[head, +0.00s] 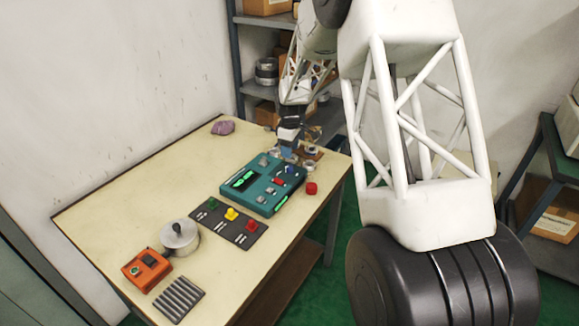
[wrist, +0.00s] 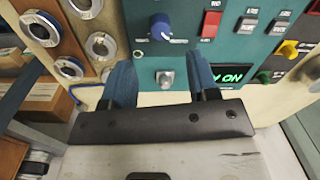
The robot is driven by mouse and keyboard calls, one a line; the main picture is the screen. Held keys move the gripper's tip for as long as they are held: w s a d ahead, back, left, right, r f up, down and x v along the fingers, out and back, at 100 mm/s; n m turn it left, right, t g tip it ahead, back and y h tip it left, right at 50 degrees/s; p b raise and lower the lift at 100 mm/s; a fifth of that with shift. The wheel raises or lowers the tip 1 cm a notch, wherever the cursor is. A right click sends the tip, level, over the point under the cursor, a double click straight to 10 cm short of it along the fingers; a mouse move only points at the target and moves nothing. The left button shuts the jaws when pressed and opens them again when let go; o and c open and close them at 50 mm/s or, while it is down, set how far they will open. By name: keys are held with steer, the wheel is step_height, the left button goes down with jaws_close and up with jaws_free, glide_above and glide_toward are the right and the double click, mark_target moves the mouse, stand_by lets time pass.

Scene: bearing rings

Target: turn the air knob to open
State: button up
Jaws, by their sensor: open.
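The teal control panel (head: 240,183) lies on the table and fills the top of the wrist view (wrist: 262,45). A round blue knob (wrist: 160,27) with a light pointer mark is on it; its label is too small to read, so I cannot confirm it is the air knob. A small silver knob or switch (wrist: 165,78) sits nearer, between my fingers in the picture. My gripper (wrist: 160,62) is open and empty, its blue fingers apart, with the blue knob just beyond the fingertips. In the head view my gripper (head: 288,143) is at the panel's far end, partly hidden.
A wooden board (wrist: 75,35) with several metal rings stands beside the panel. A red switch (wrist: 211,24) and a lit green display (wrist: 232,73) are on the panel. A dark plate with coloured knobs (head: 244,236), a silver pot (head: 180,238) and an orange box (head: 146,269) are further along the table.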

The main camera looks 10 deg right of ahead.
mark_target(289, 166)
steer(key=shift+s+a+f, duration=0.1)
steer(key=shift+f, duration=3.8)
steer(key=shift+c, duration=0.4)
steer(key=c, duration=0.8)
steer(key=shift+c, duration=0.2)
